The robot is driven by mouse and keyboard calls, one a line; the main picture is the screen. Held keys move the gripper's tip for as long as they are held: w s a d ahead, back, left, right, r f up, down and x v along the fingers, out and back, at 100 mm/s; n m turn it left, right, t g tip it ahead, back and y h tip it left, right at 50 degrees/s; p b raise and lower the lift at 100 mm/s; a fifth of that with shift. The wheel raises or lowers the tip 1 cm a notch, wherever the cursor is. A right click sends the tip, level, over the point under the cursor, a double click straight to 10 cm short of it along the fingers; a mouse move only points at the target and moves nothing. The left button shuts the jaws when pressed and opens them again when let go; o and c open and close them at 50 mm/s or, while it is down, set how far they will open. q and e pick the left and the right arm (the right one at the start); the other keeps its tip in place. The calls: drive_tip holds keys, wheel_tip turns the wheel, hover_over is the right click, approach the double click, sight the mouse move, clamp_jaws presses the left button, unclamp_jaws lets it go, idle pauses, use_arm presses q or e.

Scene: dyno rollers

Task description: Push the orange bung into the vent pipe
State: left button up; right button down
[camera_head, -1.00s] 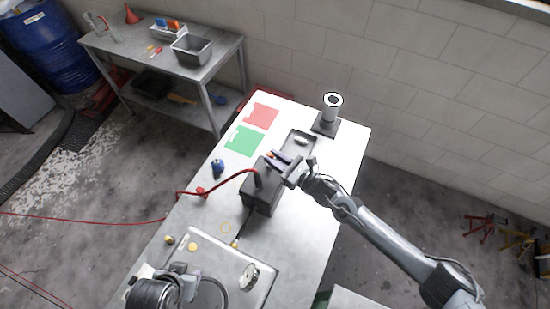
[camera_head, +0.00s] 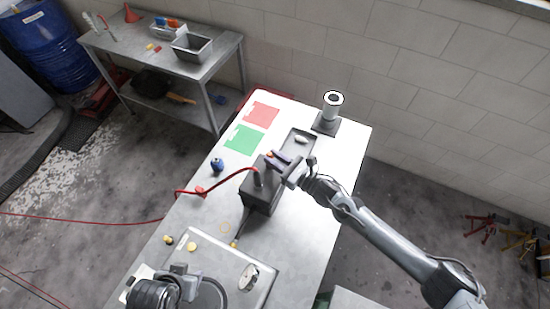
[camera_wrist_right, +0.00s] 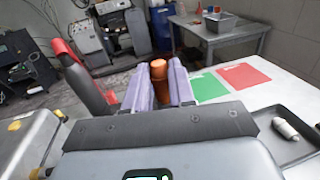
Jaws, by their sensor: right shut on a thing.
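The vent pipe (camera_head: 332,106) is a grey upright tube with an open dark top, on a dark square base at the table's far end. My right gripper (camera_head: 274,158) is left of and nearer than the pipe, above the dark box. In the right wrist view its purple fingers are shut on the orange bung (camera_wrist_right: 158,72), which stands between them. In the head view only a small orange spot of the bung shows at the fingertips. Part of my left arm's end shows at the bottom left; its fingers cannot be made out.
A dark box (camera_head: 262,196) with a red hose (camera_head: 225,181) stands under my right gripper. A shallow grey tray (camera_head: 298,148) lies between box and pipe. Green (camera_head: 244,139) and red (camera_head: 260,115) sheets lie left of it. A blue item (camera_head: 217,164) and a gauge (camera_head: 249,276) lie nearer.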

drive_tip(key=shift+f, duration=0.1)
drive_tip(key=c, duration=0.9)
unclamp_jaws()
drive_tip(key=shift+o, duration=0.2)
